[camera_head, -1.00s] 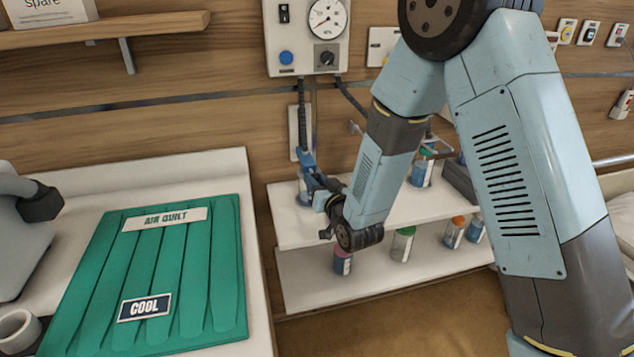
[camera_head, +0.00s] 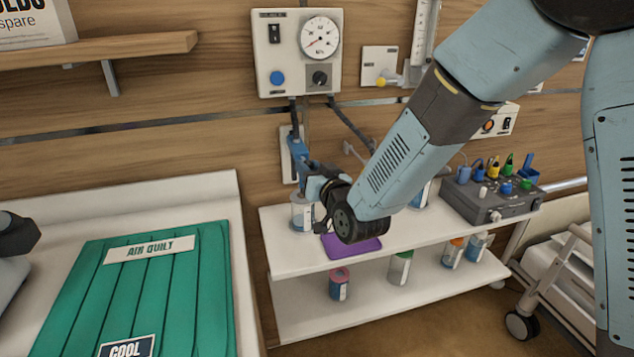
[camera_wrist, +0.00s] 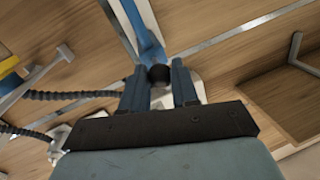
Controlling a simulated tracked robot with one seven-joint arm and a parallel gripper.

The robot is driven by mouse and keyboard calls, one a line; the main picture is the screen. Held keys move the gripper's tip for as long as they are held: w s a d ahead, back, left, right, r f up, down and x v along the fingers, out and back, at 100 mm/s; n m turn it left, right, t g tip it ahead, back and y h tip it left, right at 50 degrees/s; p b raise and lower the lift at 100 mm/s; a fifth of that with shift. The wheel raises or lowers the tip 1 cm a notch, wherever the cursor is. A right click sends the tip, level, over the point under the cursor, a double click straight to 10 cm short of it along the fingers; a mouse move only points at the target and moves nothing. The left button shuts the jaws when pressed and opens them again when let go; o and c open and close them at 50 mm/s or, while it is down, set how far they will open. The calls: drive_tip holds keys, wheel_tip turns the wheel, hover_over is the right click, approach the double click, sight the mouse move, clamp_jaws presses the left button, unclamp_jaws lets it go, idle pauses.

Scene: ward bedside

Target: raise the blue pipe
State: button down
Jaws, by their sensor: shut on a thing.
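The blue pipe (camera_wrist: 143,32) runs up between my fingers in the wrist view, with a round black part at its lower end. My gripper (camera_wrist: 160,88) is shut on it there, one blue finger on each side. In the head view the blue pipe (camera_head: 295,147) is a short upright piece against the wall, just under a dark corrugated hose from the gauge panel. My gripper (camera_head: 307,172) is at its lower end, above the upper shelf. My wrist hides part of the grip, and the pipe's exact lower end is unclear.
The gauge panel (camera_head: 297,52) is on the wall above. A white two-level shelf (camera_head: 290,262) below carries several jars, a purple mat (camera_head: 350,246) and a grey device (camera_head: 487,203). A green quilt (camera_head: 150,275) lies on the left counter. A wooden ledge (camera_head: 110,48) juts out upper left.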

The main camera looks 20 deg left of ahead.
drive_tip(key=shift+w+r, duration=0.1)
drive_tip(key=shift+r, duration=0.3)
drive_tip(key=c, duration=1.2)
unclamp_jaws()
drive_tip(key=shift+d+r, duration=0.1)
drive_tip(key=o, duration=0.3)
drive_tip(key=shift+o, duration=0.2)
drive_tip(key=shift+s, duration=0.2)
